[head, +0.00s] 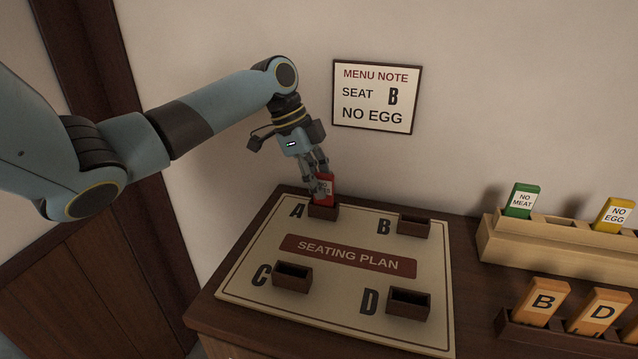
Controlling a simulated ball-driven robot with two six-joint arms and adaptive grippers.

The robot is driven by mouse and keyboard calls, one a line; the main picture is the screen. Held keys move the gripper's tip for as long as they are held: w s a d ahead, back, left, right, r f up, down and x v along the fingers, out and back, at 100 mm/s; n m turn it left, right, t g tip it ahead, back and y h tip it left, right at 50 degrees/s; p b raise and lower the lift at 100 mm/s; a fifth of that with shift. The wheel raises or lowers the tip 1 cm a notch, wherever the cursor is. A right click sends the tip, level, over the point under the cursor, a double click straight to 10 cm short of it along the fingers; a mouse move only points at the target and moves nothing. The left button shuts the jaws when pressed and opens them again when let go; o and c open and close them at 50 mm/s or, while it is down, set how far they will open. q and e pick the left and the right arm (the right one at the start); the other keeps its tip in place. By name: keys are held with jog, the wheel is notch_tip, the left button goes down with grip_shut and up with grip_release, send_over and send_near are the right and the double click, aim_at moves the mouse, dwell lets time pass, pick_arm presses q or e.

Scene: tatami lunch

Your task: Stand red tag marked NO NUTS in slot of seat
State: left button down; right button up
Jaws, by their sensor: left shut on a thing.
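My left gripper (318,176) is shut on the red tag (326,189). The tag is upright at the slot of seat A (323,212), with its lower end at or inside the slot; I cannot tell how deep it sits. The fingers hide part of its white label, so the lettering does not read clearly. The seating plan board (250,262) lies on the cabinet and bears slots for A, B, C and D. The slots of seat B (413,226), seat C (291,279) and seat D (408,305) look empty. My right gripper is not in view.
A wall sign (376,97) reads MENU NOTE, SEAT B, NO EGG. At right, a pale wooden rack (530,247) holds a green NO MEAT tag (522,200) and a yellow NO EGG tag (612,215). A dark rack (540,337) in front holds orange tags B (542,302) and D (598,311).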

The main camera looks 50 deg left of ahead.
pick_arm(q)
jog(key=shift+f, duration=0.1)
jog(key=c, duration=0.6)
grip_release()
dwell(0.4)
jog(key=shift+r+p, duration=3.5)
jog(key=shift+r, duration=0.05)
jog(key=shift+f, duration=0.1)
